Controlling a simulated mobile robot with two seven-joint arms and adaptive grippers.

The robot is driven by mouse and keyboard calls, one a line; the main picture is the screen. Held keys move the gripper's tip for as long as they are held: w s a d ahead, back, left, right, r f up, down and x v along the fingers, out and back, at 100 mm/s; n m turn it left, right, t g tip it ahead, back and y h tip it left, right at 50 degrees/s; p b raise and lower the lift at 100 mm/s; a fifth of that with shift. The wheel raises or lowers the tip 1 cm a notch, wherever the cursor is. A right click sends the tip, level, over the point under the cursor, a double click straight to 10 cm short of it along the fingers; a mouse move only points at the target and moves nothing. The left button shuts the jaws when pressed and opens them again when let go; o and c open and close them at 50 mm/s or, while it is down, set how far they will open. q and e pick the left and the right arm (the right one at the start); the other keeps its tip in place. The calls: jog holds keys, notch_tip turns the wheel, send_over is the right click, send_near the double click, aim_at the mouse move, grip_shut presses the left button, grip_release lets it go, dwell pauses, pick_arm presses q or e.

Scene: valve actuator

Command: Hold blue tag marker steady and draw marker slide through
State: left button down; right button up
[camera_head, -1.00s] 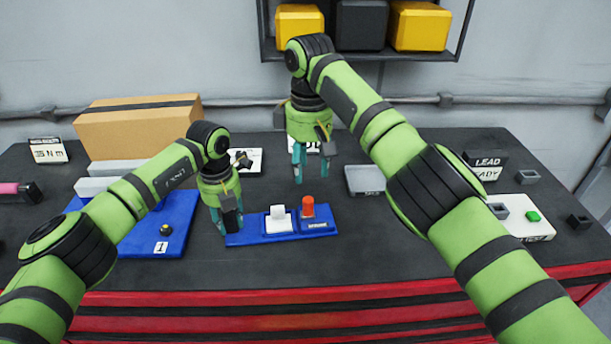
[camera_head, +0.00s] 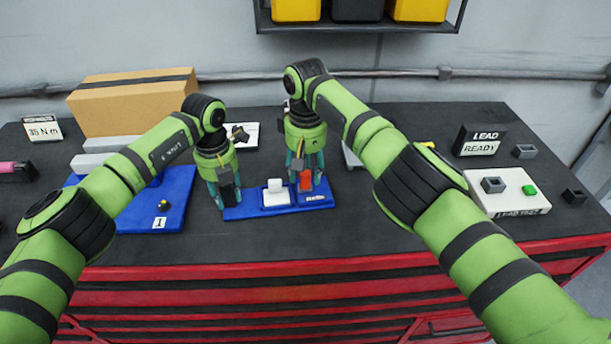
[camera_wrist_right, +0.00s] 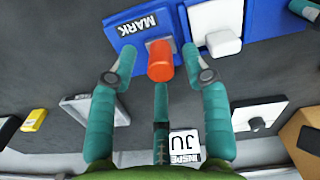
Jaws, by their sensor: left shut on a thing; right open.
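The blue tag marker (camera_head: 240,212) is a flat blue base on the dark bench top, with a white block (camera_head: 276,193) and a red-orange slide (camera_head: 305,181) on it. The right wrist view shows the blue base (camera_wrist_right: 118,28) with the word MARK and the orange slide (camera_wrist_right: 160,60). My left gripper (camera_head: 226,200) is shut on the left end of the blue base. My right gripper (camera_head: 305,180) is open, with its fingers around the orange slide; in the right wrist view its fingertips (camera_wrist_right: 150,62) stand apart on both sides of it.
A blue tray (camera_head: 180,205) marked 1 and a cardboard box (camera_head: 130,105) are at left. A LEAD READY sign (camera_head: 480,140) and a white plate (camera_head: 510,205) with a green button stand at right. The bench front is clear.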

jog(key=shift+f, duration=1.3)
grip_shut()
pick_arm(q)
jog(key=shift+w+r, duration=0.1)
pick_arm(e)
jog(key=shift+w+d, duration=0.15)
jog(key=shift+d, duration=1.95)
pick_arm(q)
jog(key=shift+a, duration=0.2)
pick_arm(e)
grip_release()
jog(key=shift+a, duration=0.15)
pick_arm(q)
jog(key=shift+d, duration=0.1)
